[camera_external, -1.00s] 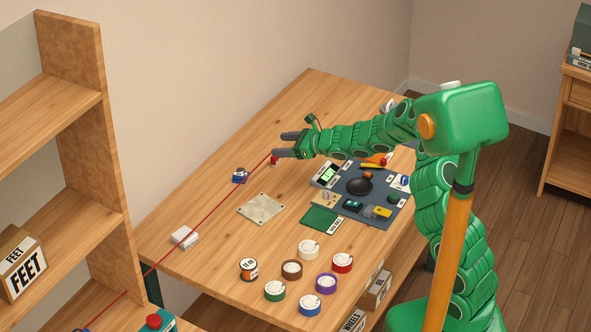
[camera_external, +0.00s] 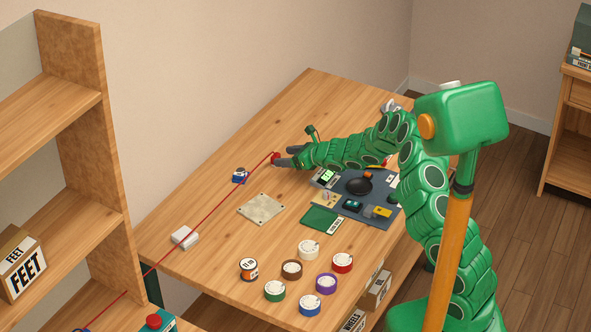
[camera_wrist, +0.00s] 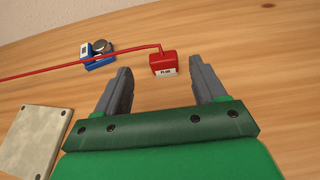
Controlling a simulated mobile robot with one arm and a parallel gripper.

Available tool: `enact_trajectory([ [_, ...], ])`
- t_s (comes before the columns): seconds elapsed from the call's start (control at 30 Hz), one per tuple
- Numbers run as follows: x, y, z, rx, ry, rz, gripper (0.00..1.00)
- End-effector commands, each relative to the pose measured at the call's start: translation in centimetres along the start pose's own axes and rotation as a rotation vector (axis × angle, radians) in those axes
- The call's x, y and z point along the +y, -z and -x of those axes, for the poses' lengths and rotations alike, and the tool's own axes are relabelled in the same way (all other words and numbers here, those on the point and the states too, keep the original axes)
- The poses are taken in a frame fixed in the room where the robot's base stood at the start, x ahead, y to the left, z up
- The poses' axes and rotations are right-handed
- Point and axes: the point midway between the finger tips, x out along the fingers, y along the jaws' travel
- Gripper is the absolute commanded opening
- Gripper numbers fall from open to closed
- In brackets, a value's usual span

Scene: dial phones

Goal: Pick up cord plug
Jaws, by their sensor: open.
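In the external view the plug (camera_external: 276,157) shows at the tips of my gripper (camera_external: 283,160), with the cord (camera_external: 200,223) stretching to the lower left. In the wrist view my gripper (camera_wrist: 166,80) is open, with two grey fingers. The plug lies just beyond and between the fingertips, nearer the middle; I see no finger touching it.
A blue item with a round metal part (camera_wrist: 98,52) stands left of the plug by the cord. A pale square plate (camera_external: 261,208) and a white block (camera_external: 185,238) lie toward the front left. A dark tool mat (camera_external: 375,210) is at right, and several colored rolls (camera_external: 291,269) stand in front.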

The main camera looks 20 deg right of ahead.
Motion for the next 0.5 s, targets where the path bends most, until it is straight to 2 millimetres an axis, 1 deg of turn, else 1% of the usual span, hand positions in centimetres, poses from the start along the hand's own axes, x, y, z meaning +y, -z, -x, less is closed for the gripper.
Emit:
enact_trajectory([
  [0.1, -0.1, 0.3, -0.7, 0.003, 0.000, 0.002, 0.70],
  [0.5, -0.5, 0.3, -3.9, 0.004, 0.002, 0.002, 0.70],
])
